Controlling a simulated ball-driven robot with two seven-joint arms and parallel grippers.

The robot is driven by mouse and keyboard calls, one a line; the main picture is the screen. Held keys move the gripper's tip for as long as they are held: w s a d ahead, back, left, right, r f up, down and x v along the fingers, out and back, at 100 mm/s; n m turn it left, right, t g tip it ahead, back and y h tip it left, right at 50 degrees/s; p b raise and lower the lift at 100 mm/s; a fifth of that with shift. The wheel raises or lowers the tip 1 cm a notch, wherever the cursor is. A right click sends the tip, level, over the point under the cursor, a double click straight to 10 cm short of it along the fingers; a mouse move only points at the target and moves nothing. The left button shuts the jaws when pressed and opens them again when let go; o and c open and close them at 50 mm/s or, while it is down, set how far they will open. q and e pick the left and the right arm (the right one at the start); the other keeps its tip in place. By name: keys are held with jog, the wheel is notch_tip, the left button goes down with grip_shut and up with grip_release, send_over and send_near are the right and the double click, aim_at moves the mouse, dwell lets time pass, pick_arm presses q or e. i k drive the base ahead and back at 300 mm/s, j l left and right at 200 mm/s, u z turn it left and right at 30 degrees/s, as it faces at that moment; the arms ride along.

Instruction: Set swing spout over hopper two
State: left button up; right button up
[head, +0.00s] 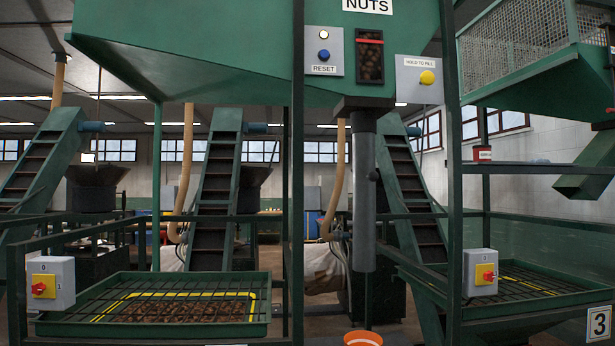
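The swing spout (363,205) is a grey vertical pipe hanging from the underside of the green NUTS bin (190,45). Its lower end hangs in the gap between two grated green hoppers, over neither. The left hopper (52,328) has a yellow outline on its grate and brown nuts below; no number shows on it, so I cannot tell whether it is hopper two. Neither of my grippers is in view.
An orange bucket (363,339) stands below the spout. Grey boxes with red knobs (52,283) (479,272) are by each hopper. The bin carries a blue RESET button (323,55), a yellow HOLD TO FILL button (427,77) and a nut-filled window (370,60). Green posts stand in front.

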aim_at(363, 124)
jog(key=i+l+u, duration=0.3)
jog(key=l+u, duration=0.25)
jog(key=i+l+u, duration=0.3)
jog(key=l+u, duration=0.25)
jog(key=k+l, duration=0.05)
jog(key=l, duration=0.05)
